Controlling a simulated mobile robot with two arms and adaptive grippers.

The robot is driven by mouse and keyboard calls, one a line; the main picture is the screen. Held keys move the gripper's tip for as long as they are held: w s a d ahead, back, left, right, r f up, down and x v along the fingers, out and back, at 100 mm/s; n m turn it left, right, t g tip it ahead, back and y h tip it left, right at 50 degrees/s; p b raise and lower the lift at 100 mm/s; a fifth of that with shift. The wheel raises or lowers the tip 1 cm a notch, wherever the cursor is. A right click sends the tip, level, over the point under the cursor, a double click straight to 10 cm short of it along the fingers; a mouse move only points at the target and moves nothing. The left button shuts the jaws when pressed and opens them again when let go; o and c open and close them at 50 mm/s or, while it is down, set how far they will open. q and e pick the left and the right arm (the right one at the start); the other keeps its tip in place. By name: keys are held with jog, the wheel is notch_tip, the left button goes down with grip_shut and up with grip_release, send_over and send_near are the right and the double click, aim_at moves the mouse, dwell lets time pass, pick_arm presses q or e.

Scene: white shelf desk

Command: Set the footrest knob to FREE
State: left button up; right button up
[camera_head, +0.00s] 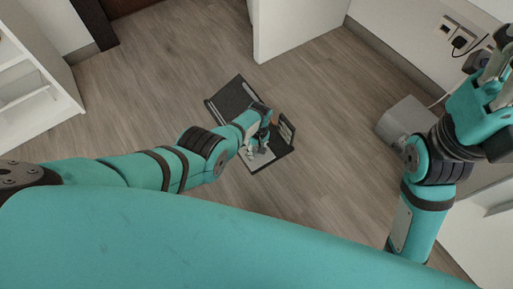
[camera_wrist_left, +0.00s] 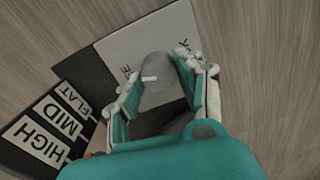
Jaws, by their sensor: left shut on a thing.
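The dark footrest (camera_head: 226,103) lies on the floor, with a light grey panel (camera_wrist_left: 118,48) on it. A round grey knob (camera_wrist_left: 158,66) stands on this panel and has a short white mark on its top. The mark lies left of the knob's middle, on the side of a word ending in "E". Letters ending in "K" show on the knob's other side; both words are partly hidden by my fingers. My left gripper (camera_head: 256,151) is shut on the knob, one finger on each side. My right gripper (camera_head: 493,78) is raised at the right, away from the footrest; its finger gap is unclear.
A plate with HIGH, MID and FLAT labels (camera_wrist_left: 50,130) stands beside the panel. A grey box (camera_head: 397,118) stands on the floor at right, near wall sockets (camera_head: 455,35). A white shelf (camera_head: 38,100) is at left. The wooden floor around the footrest is clear.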

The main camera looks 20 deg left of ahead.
pick_arm(q)
jog(key=shift+s+n, duration=0.15)
jog(key=shift+n, duration=1.45)
jog(key=o, duration=1.1)
jog(key=shift+o, duration=0.2)
jog(key=shift+r, duration=0.15)
jog(key=shift+w+r, duration=0.2)
jog(key=shift+r, duration=0.3)
notch_tip(320, 180, up, 11)
jog(key=shift+f, duration=0.15)
jog(key=shift+w+d, duration=0.1)
jog(key=shift+w, duration=0.05)
